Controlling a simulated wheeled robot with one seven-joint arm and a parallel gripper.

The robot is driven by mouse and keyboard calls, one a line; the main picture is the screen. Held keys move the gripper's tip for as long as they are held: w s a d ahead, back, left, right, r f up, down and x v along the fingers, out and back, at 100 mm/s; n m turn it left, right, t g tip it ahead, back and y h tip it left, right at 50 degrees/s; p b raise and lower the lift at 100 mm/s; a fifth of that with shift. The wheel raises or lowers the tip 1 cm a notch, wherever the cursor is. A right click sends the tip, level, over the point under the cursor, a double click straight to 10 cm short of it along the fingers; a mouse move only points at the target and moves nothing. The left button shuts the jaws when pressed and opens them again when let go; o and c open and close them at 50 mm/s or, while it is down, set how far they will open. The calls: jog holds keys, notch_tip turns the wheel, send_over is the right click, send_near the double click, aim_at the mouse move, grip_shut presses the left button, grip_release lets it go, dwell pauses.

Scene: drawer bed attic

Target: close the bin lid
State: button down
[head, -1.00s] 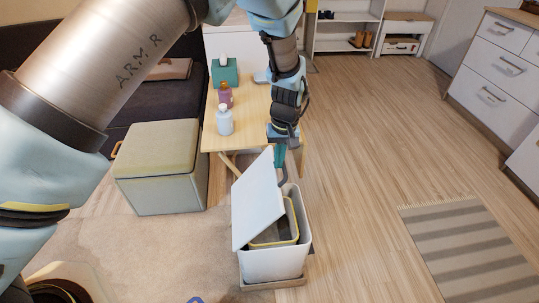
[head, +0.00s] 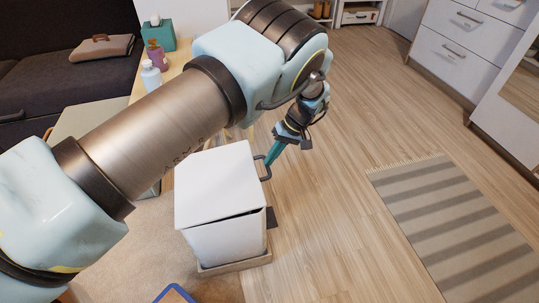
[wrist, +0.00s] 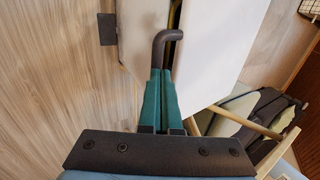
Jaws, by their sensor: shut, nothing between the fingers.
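The white bin (head: 225,243) stands on a low wooden base on the floor. Its white lid (head: 215,180) lies almost flat over the top, slightly tilted, with a narrow dark gap along the front edge. A dark bar handle (head: 265,170) sticks out at the bin's right side. My gripper (head: 270,161) is shut and empty, its teal fingertips beside the handle. In the wrist view, the shut fingertips (wrist: 160,73) are at the bent dark handle (wrist: 164,42), seemingly touching it. A gap shows there between two white bin parts.
A wooden table with bottles (head: 151,75) and a teal tissue box (head: 158,36) stands behind, left of my arm. A dark sofa (head: 50,60) is at far left. A striped rug (head: 455,215) lies right. Floor between bin and rug is free.

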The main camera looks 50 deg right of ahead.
jog(key=f, duration=0.1)
jog(key=f+b, duration=0.2)
jog(key=f, duration=0.1)
jog(key=shift+s+d, duration=0.2)
jog(key=shift+s, duration=0.05)
